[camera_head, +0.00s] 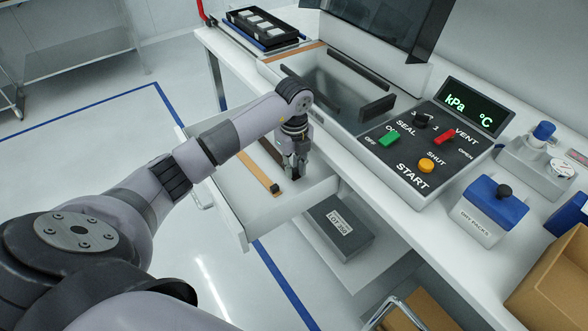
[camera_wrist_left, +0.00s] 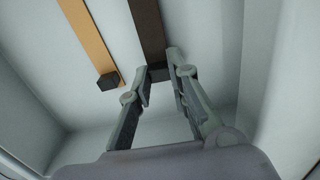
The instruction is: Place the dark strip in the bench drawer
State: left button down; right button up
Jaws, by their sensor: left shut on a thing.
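The dark strip (camera_wrist_left: 149,30) is a long dark brown bar with a black end. In the left wrist view my left gripper (camera_wrist_left: 160,68) is shut on its near end. In the head view my left gripper (camera_head: 293,172) is inside the open bench drawer (camera_head: 228,208), and the dark strip (camera_head: 268,150) shows partly behind it. The strip is low in the drawer; whether it touches the floor of the drawer I cannot tell. My right gripper is in neither view.
A tan strip (camera_head: 258,173) with a black end lies in the drawer, left of the dark strip; it also shows in the left wrist view (camera_wrist_left: 90,38). The control panel (camera_head: 425,150) is on the bench to the right. A grey labelled box (camera_head: 339,228) sits on the shelf below.

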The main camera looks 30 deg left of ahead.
pick_arm(q)
jog(key=shift+f, duration=0.7)
jog(key=shift+f, duration=0.1)
jog(key=c, duration=1.7)
grip_release()
jog(key=shift+o, duration=0.9)
jog(key=shift+r, duration=0.35)
notch_tip(320, 180, up, 12)
jog(key=shift+f+b, duration=0.2)
jog(key=shift+b, duration=0.15)
